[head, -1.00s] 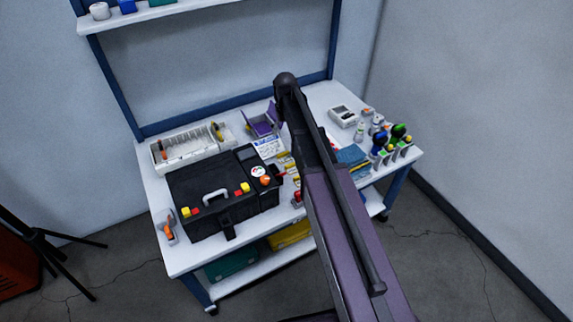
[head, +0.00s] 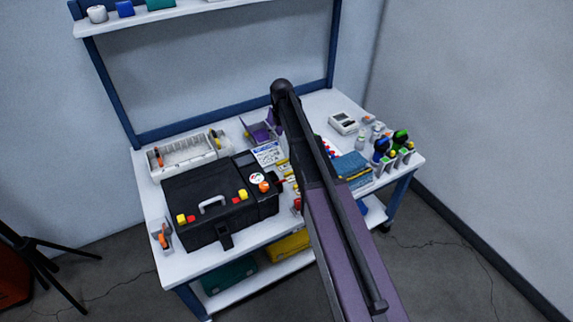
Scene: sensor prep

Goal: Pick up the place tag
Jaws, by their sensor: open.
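I cannot pick out the place tag for certain. A white card with blue print (head: 267,154) stands behind the black case, near the purple holder, and I cannot tell if it is the tag. My arm crosses the middle of the head view and covers the centre of the bench. My gripper does not show; the arm hides that area.
The white bench (head: 190,262) carries a black case (head: 215,215), a white rack (head: 182,158), a purple holder (head: 258,133), blue cloths (head: 352,166), a white meter (head: 343,123) and green- and blue-topped items (head: 400,138). A shelf (head: 160,13) hangs above. The bench's front left corner is mostly clear.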

